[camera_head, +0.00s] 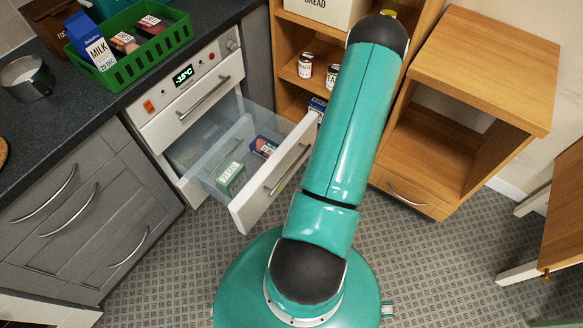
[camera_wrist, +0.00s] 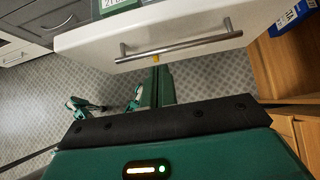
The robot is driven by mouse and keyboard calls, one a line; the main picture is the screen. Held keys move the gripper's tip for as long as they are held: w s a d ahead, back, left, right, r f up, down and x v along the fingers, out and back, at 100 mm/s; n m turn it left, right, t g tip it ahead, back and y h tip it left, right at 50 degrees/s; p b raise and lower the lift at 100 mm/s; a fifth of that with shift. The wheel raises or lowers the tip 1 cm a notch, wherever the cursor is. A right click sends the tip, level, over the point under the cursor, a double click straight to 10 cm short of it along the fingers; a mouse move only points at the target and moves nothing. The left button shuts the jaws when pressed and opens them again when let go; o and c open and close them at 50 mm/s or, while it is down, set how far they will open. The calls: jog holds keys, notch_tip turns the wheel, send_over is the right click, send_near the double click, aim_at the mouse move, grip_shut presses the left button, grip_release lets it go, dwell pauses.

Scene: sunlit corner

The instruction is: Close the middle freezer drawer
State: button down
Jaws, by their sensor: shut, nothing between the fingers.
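The middle freezer drawer (camera_head: 245,209) is pulled well out from the white freezer, with clear sides and a white front. Its bar handle (camera_head: 287,169) faces right. In the wrist view, the drawer front (camera_wrist: 85,40) crosses the top, with its metal handle (camera_wrist: 190,44) in front of my gripper (camera_wrist: 157,66). My gripper is shut and empty. Its tips show just below the handle in the picture; I cannot tell whether they touch it. In the head view my own arm hides the gripper. A green box (camera_head: 230,180) and a blue-red box (camera_head: 264,146) lie in the drawer.
The upper freezer front (camera_head: 190,105), with its own handle, is shut. A green crate (camera_head: 150,55) with a milk carton (camera_head: 90,40) stands on the dark counter. Wooden shelves (camera_head: 290,70) and an open wooden cabinet (camera_head: 480,70) stand right of the drawer. Patterned floor lies in front.

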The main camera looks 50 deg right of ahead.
aim_at(278, 165)
jog(key=x, duration=0.3)
jog(key=w+r+x, duration=0.1)
jog(key=x, duration=0.7)
jog(key=shift+w+r, duration=0.25)
jog(key=shift+w, duration=0.6)
jog(key=shift+w, duration=0.1)
